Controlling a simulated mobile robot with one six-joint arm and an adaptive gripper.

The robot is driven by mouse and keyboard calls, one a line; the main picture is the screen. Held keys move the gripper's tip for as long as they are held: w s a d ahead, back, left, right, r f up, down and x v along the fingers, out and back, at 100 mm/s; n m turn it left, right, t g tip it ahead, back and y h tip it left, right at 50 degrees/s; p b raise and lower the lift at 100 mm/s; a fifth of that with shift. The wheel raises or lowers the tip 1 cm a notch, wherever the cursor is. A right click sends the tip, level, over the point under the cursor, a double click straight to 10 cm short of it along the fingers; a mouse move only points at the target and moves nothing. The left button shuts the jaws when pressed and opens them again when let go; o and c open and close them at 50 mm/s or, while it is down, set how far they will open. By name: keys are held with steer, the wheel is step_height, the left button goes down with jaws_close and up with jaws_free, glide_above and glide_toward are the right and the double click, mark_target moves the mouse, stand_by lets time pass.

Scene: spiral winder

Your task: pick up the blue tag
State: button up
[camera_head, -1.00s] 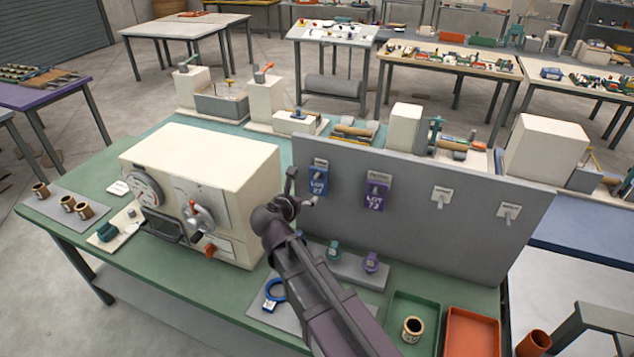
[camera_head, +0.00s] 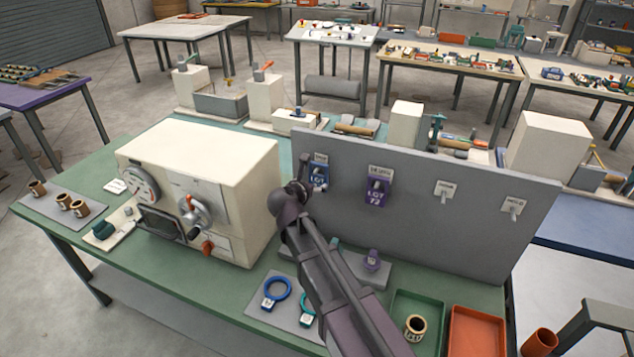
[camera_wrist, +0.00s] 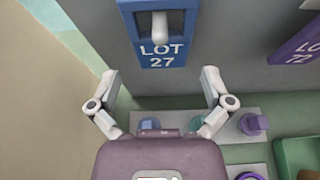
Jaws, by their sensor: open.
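The blue tag (camera_head: 318,175) hangs on the grey upright panel, on the left side, and is partly hidden behind my arm in the head view. In the wrist view the blue tag (camera_wrist: 163,35) reads "LOT 27" and hangs on a pale peg that runs through its top. My gripper (camera_wrist: 160,85) is open and empty, its two fingers spread wide below the tag's lower edge. In the head view my gripper (camera_head: 312,186) is close in front of the tag; whether it touches cannot be told.
A purple tag (camera_head: 377,190) reading "LOT 72" hangs to the right on the grey panel (camera_head: 420,230), with bare pegs beyond. A cream machine (camera_head: 225,160) stands close on the left. Below are coloured pieces, rings, a green tray (camera_head: 432,305) and a red tray (camera_head: 470,335).

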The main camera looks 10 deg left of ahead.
mark_target(317, 178)
steer(key=shift+w, duration=0.15)
steer(key=shift+b+x, duration=0.85)
steer(key=shift+x, duration=1.75)
steer(key=shift+d+r, duration=0.15)
steer(key=shift+r, duration=0.05)
steer(key=shift+c, duration=0.2)
steer(key=c, duration=0.8)
steer(key=shift+r, duration=0.2)
steer(key=shift+r+p, duration=0.75)
steer(key=shift+p, duration=0.2)
steer(key=s+a, duration=0.2)
steer(key=s, duration=1.6)
steer(key=shift+a+f, duration=0.2)
steer(key=shift+a, duration=0.1)
